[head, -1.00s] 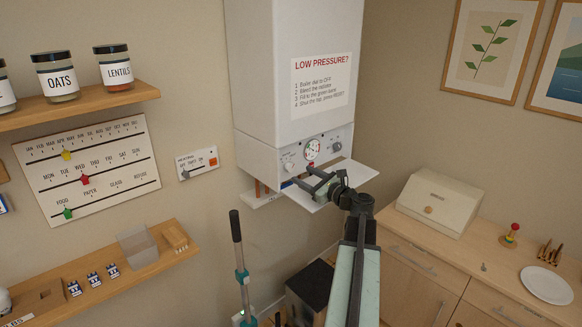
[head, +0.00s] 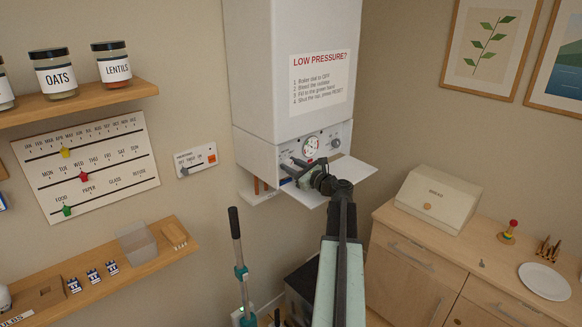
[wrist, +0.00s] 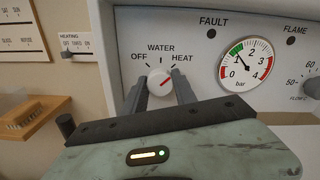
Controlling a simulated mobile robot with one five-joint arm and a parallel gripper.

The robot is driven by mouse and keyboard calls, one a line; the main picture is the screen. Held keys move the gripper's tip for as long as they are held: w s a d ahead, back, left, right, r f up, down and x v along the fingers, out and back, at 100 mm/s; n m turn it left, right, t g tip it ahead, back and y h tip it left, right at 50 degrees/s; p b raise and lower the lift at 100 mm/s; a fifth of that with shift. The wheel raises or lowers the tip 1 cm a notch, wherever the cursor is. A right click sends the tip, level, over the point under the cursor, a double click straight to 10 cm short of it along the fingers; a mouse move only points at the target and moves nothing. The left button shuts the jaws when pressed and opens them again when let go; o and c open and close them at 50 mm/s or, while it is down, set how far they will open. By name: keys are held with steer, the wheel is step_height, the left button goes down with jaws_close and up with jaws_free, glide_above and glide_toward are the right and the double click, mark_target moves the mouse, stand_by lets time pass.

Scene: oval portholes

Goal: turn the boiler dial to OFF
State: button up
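The boiler dial is a round white knob (wrist: 160,81) with a red mark, under the labels OFF, WATER and HEAT in the wrist view. Its red mark points up and right, toward HEAT. My gripper (wrist: 160,84) has one dark finger on each side of the knob. The fingers look apart, with the knob between them; I cannot tell whether they touch it. In the head view my gripper (head: 291,166) reaches the left part of the boiler's (head: 296,75) lower panel and hides most of the dial.
A pressure gauge (wrist: 246,64) is right of the dial. A white flap (head: 335,178) juts out below the panel, under my gripper. A heating slider plate (head: 196,160) is on the wall at left. A wooden cabinet (head: 415,265) stands at right.

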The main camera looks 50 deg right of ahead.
steer(key=shift+s+a, duration=0.15)
steer(key=shift+a, duration=0.1)
jaws_close()
steer(key=shift+d, duration=0.2)
steer(key=shift+n, duration=0.4)
steer(key=n, duration=0.3)
steer(key=shift+n, duration=0.4)
steer(key=n, duration=0.4)
steer(key=shift+n, duration=0.3)
steer(key=n, duration=0.8)
steer(key=shift+n, duration=0.3)
